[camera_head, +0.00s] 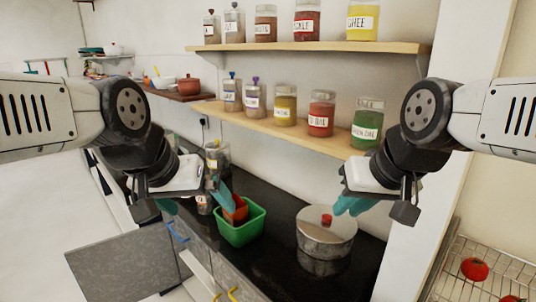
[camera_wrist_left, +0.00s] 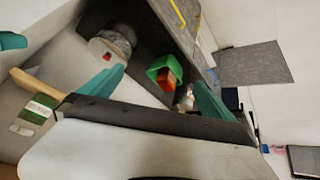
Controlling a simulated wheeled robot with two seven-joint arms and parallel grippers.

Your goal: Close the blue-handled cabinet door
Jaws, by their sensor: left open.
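A grey door panel (camera_head: 125,262) stands open, sticking out leftward from the cabinet front under the dark counter; it also shows in the left wrist view (camera_wrist_left: 254,62). A blue handle (camera_head: 177,231) shows near the panel's right end, and also in the left wrist view (camera_wrist_left: 212,75). I cannot tell whether it is fixed to that panel. My left gripper (camera_head: 195,198) is open and empty, above the counter's front edge near the blue handle; its teal fingers spread in the wrist view (camera_wrist_left: 160,76). My right gripper (camera_head: 354,204) hangs above the lidded pot; its finger gap is unclear.
A green bin (camera_head: 241,228) with an orange-red item (camera_head: 236,209) and a metal pot (camera_head: 326,235) stand on the counter (camera_head: 275,262). A yellow handle (camera_head: 232,294) is on the front. Shelves (camera_head: 300,128) with several jars are behind. A wire rack (camera_head: 492,265) is at right.

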